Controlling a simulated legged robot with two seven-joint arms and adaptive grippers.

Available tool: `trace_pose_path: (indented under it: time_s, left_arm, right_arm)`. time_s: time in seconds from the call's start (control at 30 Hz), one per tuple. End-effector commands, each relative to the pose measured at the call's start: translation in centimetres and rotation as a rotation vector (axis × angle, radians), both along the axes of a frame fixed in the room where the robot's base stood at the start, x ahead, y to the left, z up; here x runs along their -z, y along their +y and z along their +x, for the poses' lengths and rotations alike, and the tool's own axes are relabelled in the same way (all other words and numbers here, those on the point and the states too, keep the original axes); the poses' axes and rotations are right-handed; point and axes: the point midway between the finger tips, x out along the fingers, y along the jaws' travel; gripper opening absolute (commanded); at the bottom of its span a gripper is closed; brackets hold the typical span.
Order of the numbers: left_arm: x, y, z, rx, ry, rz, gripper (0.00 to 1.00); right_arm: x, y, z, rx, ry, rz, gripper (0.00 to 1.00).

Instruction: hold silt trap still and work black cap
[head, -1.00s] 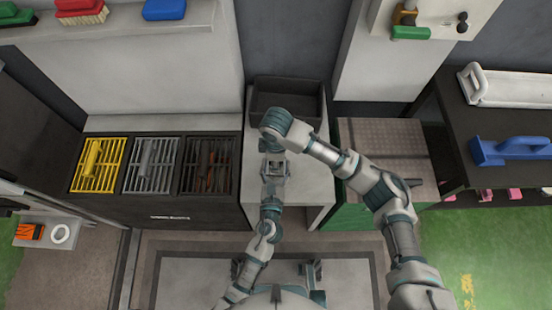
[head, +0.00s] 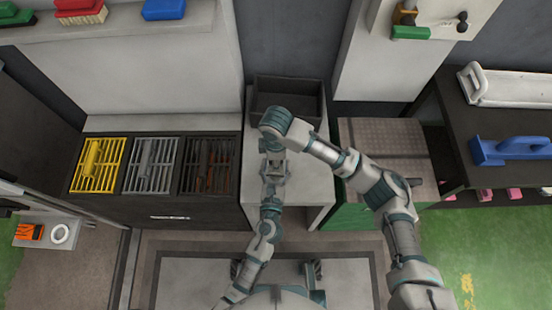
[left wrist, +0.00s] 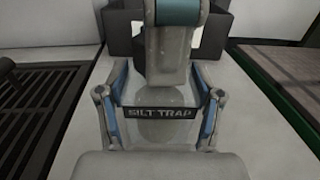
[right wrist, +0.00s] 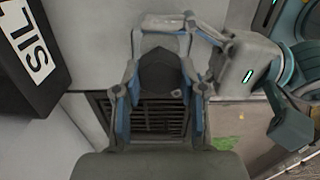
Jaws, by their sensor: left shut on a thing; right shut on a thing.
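In the left wrist view, the silt trap (left wrist: 160,128) is a pale, see-through body with a black "SILT TRAP" label. My left gripper (left wrist: 160,92) has a finger on each side of it and is shut on it. In the right wrist view, the black cap (right wrist: 161,78) is a dark, angular piece. My right gripper (right wrist: 160,92) is shut on it, one finger on each side. In the head view, my right wrist comes down above my left gripper (head: 273,165) over the pale bench. My arms hide the trap and cap there.
A dark open bin (head: 287,92) stands at the back of the pale bench (head: 313,187). Yellow, grey and dark grates (head: 153,165) lie to the left. A green cabinet with a ridged top (head: 385,150) stands to the right. A blue float (head: 512,150) lies on the far-right bench.

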Motion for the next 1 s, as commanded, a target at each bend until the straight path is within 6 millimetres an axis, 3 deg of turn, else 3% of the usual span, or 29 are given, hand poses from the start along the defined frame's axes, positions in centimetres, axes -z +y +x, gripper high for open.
trace_pose_path:
  time_s: [1.0]
  left_arm:
    - [0.0, 0.0, 0.0, -0.001, 0.000, 0.001, 0.04]
  right_arm:
    - [-2.6, 0.0, 0.0, -0.001, -0.001, 0.001, 0.00]
